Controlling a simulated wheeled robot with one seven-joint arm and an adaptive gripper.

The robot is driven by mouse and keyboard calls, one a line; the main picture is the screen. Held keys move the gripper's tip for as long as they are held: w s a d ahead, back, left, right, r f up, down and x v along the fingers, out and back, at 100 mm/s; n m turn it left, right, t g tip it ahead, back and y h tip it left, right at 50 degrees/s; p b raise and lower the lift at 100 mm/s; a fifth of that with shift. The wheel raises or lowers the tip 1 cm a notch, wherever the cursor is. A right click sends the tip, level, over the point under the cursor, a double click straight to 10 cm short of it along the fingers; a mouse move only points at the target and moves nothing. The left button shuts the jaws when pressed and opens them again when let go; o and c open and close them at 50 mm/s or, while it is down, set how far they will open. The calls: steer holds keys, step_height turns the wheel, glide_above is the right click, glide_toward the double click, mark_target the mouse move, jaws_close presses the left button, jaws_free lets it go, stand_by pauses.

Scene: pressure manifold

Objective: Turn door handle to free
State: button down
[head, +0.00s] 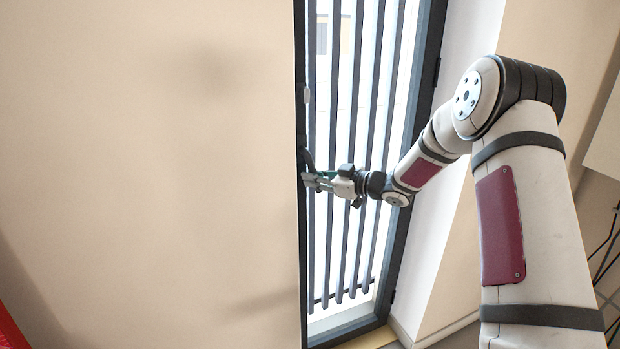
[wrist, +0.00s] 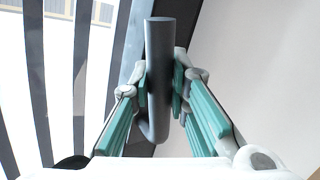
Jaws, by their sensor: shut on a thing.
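The door handle (wrist: 160,75) is a dark grey rounded bar. In the wrist view it runs up and down between my gripper's green-padded fingers, with its lower end curving away toward the frame. My gripper (wrist: 162,90) is shut on the handle, with a finger on each side of it. In the head view the handle (head: 307,158) is a small dark shape on the left edge of the door frame. My gripper (head: 313,181) reaches it from the right; the fingers partly hide it. The door (head: 350,120) is a narrow dark frame with vertical slats over bright glass.
A plain beige wall (head: 150,150) fills the left side. A small light fitting (head: 306,95) sits on the frame above the handle. Dark hinges show on the door's right side. A red object (head: 10,330) is at the lower left corner. Dark cables hang at the far right.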

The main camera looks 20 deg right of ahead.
steer(key=shift+w+d+r+n+g+h+p, duration=0.1)
steer(key=shift+d+r+n+g+h+p, duration=0.1)
steer(key=shift+d+r+n+h+p, duration=0.9)
steer(key=shift+w+d+r+n+g+h+p, duration=0.2)
steer(key=shift+d+r+n+h, duration=0.45)
steer(key=shift+r+n+h, duration=0.95)
steer(key=shift+w+d+r+n+g+h+p, duration=0.15)
steer(key=shift+d+r+n+h+p, duration=0.65)
steer(key=shift+n+h, duration=0.9)
steer(key=shift+s+d+r, duration=0.1)
steer(key=shift+r, duration=0.05)
steer(key=c, duration=1.5)
jaws_free()
steer(key=v, duration=1.2)
